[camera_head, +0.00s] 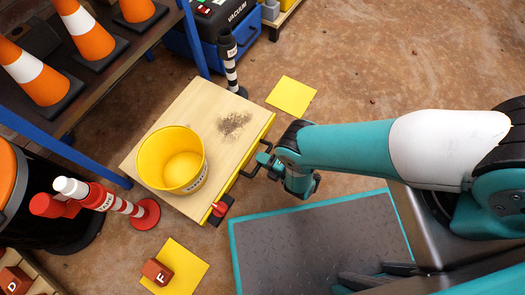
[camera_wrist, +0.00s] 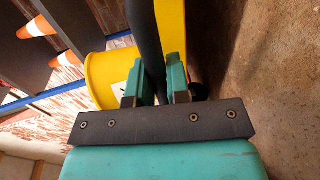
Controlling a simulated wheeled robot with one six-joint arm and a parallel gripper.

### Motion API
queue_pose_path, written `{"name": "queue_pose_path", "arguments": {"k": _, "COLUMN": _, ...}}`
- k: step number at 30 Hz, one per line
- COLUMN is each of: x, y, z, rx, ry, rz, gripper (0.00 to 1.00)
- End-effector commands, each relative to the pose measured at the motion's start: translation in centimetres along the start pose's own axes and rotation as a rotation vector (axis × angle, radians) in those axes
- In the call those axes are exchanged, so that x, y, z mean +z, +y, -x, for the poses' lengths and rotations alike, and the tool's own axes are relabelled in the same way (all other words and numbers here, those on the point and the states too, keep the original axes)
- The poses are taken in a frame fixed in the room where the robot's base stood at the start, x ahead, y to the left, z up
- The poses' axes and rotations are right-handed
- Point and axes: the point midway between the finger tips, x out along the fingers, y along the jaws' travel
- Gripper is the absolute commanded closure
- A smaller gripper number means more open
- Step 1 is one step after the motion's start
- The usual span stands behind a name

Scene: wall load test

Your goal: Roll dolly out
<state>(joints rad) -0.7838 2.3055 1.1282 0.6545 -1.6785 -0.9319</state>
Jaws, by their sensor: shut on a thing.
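The dolly (camera_head: 210,105) is a flat wooden platform with a yellow edge, partly beside the blue-framed shelf. A yellow bucket (camera_head: 172,160) stands on it, with a dark patch of grit near its far end. A dark handle bar (camera_head: 243,170) runs along the dolly's right side. My gripper (camera_head: 266,160) is at this bar. In the wrist view my gripper (camera_wrist: 157,88) has its teal fingers on both sides of the dark bar (camera_wrist: 148,35), shut on it. The bucket (camera_wrist: 108,75) and yellow edge (camera_wrist: 172,35) show behind. A red pedal (camera_head: 219,209) sits at the near corner.
A striped black-and-white post (camera_head: 231,70) stands at the far end. Yellow floor squares (camera_head: 291,96) lie right and in front; the front one holds a red block marked F (camera_head: 157,271). Floor at upper right is clear.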

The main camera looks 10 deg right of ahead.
Motion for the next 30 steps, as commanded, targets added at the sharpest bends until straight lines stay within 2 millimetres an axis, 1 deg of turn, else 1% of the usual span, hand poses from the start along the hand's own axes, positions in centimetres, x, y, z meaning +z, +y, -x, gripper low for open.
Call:
{"name": "queue_pose_path", "arguments": {"k": 11, "x": -0.3, "y": -0.2, "z": 0.2, "rx": -0.003, "ry": 0.006, "rz": -0.001, "gripper": 1.00}}
{"name": "queue_pose_path", "arguments": {"k": 12, "x": -0.3, "y": -0.2, "z": 0.2, "rx": -0.003, "ry": 0.006, "rz": -0.001, "gripper": 0.76}}
{"name": "queue_pose_path", "arguments": {"k": 14, "x": -0.2, "y": -0.2, "z": 0.1, "rx": -0.002, "ry": 0.006, "rz": -0.001, "gripper": 0.63}}
{"name": "queue_pose_path", "arguments": {"k": 15, "x": -0.2, "y": -0.1, "z": 0.1, "rx": -0.002, "ry": 0.006, "rz": -0.001, "gripper": 0.59}}
{"name": "queue_pose_path", "arguments": {"k": 25, "x": -0.1, "y": 0.0, "z": 0.3, "rx": -0.001, "ry": 0.006, "rz": 0.000, "gripper": 0.59}}
{"name": "queue_pose_path", "arguments": {"k": 28, "x": -0.1, "y": 0.2, "z": 1.0, "rx": -0.001, "ry": 0.012, "rz": 0.002, "gripper": 0.59}}
{"name": "queue_pose_path", "arguments": {"k": 30, "x": -0.1, "y": 0.3, "z": 1.8, "rx": -0.004, "ry": 0.020, "rz": 0.004, "gripper": 0.59}}
